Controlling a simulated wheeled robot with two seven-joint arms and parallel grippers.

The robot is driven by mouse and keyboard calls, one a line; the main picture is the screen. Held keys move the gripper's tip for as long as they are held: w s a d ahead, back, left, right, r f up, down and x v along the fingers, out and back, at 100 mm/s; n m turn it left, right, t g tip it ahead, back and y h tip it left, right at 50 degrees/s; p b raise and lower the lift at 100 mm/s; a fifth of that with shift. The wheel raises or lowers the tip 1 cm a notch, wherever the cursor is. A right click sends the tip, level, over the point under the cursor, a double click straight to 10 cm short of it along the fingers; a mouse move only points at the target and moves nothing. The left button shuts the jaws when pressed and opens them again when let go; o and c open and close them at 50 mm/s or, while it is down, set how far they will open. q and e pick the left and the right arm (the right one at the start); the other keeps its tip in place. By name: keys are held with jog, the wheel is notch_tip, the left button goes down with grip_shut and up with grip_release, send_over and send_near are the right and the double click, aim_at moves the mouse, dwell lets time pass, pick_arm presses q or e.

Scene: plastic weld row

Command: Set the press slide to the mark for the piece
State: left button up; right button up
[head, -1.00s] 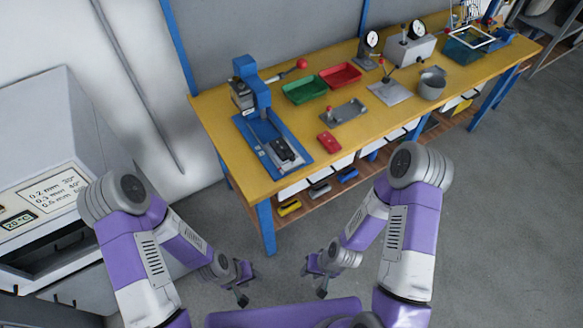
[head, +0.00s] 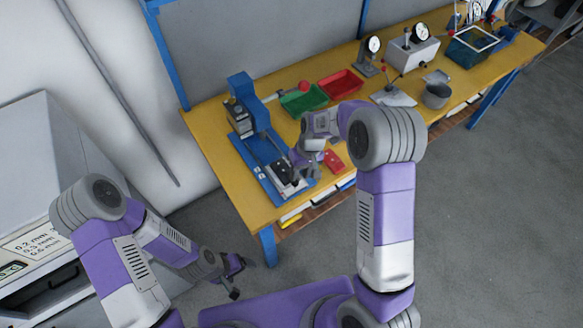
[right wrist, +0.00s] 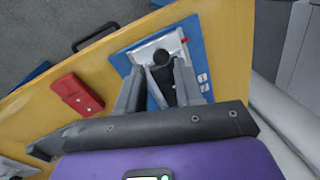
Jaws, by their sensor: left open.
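The blue press (head: 252,148) stands on the left end of the yellow bench. Its slide (head: 284,188), grey and black, lies at the front of the base. My right gripper (head: 303,166) is over the slide and partly covers it. In the right wrist view, its fingers (right wrist: 161,68) are apart, one on each side of a dark, round-topped part (right wrist: 163,57) on the slide. I cannot tell whether they touch it. Any scale marks are too small to read. My left gripper (head: 232,278) is open and empty, low in front of the bench.
A red block (head: 334,160) lies right of the press, close to my right gripper. Green (head: 303,100) and red (head: 341,84) trays stand behind. A grey pot (head: 437,96) and dial gauges are further right. A grey cabinet (head: 40,160) stands at left.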

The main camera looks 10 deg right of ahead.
jog(key=f, duration=0.3)
jog(key=a+f, duration=0.1)
jog(key=f, duration=0.2)
jog(key=shift+a+f+b, duration=0.2)
jog(key=shift+b, duration=0.2)
grip_shut()
jog(key=shift+w, duration=0.1)
